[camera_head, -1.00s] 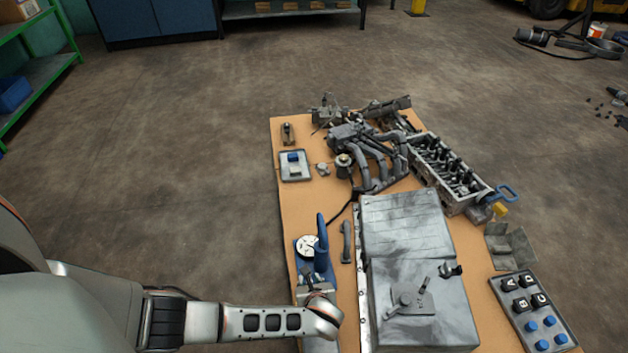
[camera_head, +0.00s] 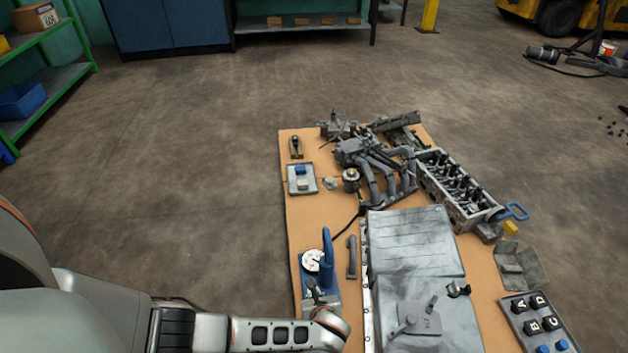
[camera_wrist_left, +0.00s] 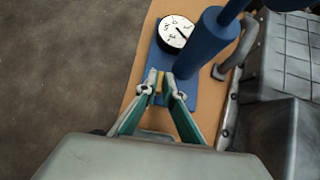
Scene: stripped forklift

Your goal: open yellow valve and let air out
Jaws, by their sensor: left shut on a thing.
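A blue pump stand with a tall blue cylinder (camera_wrist_left: 206,45) and a round white gauge (camera_wrist_left: 176,33) stands on the board. In the head view, the blue cylinder (camera_head: 327,251) and gauge (camera_head: 312,261) are near the board's left edge. In the left wrist view, a small yellow piece (camera_wrist_left: 159,80), which looks like the valve, is between the fingertips of my left gripper (camera_wrist_left: 160,88). The gripper is shut on it, beside the cylinder and below the gauge. The gripper (camera_head: 318,292) is small and partly hidden in the head view. My right gripper is not in view.
A large grey metal case (camera_head: 415,245) lies right of the pump, with a curved grey pipe (camera_head: 351,257) between them. A black hose (camera_head: 346,221) runs up from the pump. Engine parts (camera_head: 375,165) crowd the back. Floor left of the board (camera_head: 200,180) is clear.

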